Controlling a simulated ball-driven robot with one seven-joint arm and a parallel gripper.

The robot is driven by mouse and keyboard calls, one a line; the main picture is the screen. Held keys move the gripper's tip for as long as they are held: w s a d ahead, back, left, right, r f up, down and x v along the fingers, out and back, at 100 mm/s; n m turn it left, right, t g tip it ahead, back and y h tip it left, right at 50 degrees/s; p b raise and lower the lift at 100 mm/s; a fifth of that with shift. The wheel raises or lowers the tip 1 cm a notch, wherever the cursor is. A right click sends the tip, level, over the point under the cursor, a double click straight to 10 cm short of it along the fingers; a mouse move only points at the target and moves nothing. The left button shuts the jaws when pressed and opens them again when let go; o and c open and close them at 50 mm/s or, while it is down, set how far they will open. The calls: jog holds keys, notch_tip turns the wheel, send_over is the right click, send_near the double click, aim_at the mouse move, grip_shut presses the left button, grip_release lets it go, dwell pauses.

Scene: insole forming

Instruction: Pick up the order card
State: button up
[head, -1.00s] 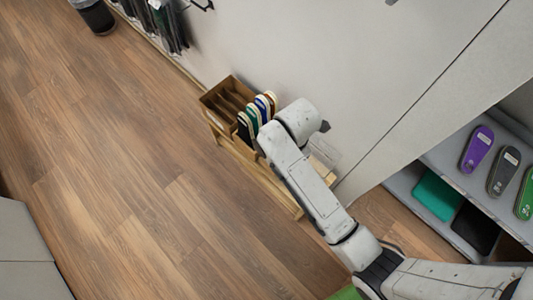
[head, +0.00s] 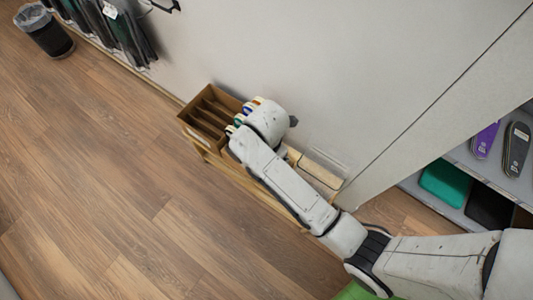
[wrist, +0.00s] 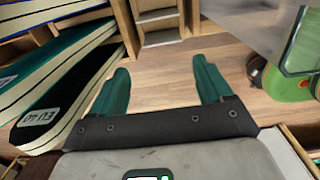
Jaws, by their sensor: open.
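I cannot make out the order card for certain in either view. A pale flat piece (head: 318,172) lies at the right end of the wooden stand in the head view, and I cannot tell if it is the card. My gripper (wrist: 160,68) is open, its two green fingers apart with nothing between them. In the head view my arm hides it.
A wooden slotted box (head: 207,118) on the stand holds coloured insoles by the wall. A shelf at right carries a teal block (head: 443,184), a black block (head: 490,208) and insoles. A green object (wrist: 287,85) is at right in the wrist view.

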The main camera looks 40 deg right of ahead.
jog(key=shift+s+d+f+b, duration=0.15)
jog(key=shift+f+b, duration=0.8)
jog(key=shift+f, duration=1.7)
jog(key=shift+w+d+f+b, duration=0.15)
jog(key=shift+f+b, duration=0.75)
jog(key=shift+f, duration=1.7)
jog(key=shift+s, duration=0.1)
jog(key=shift+c, duration=0.3)
jog(key=c, duration=0.7)
notch_tip(320, 180, up, 10)
jog(key=p, duration=0.3)
jog(key=shift+r+p, duration=0.1)
jog(key=shift+p, duration=0.25)
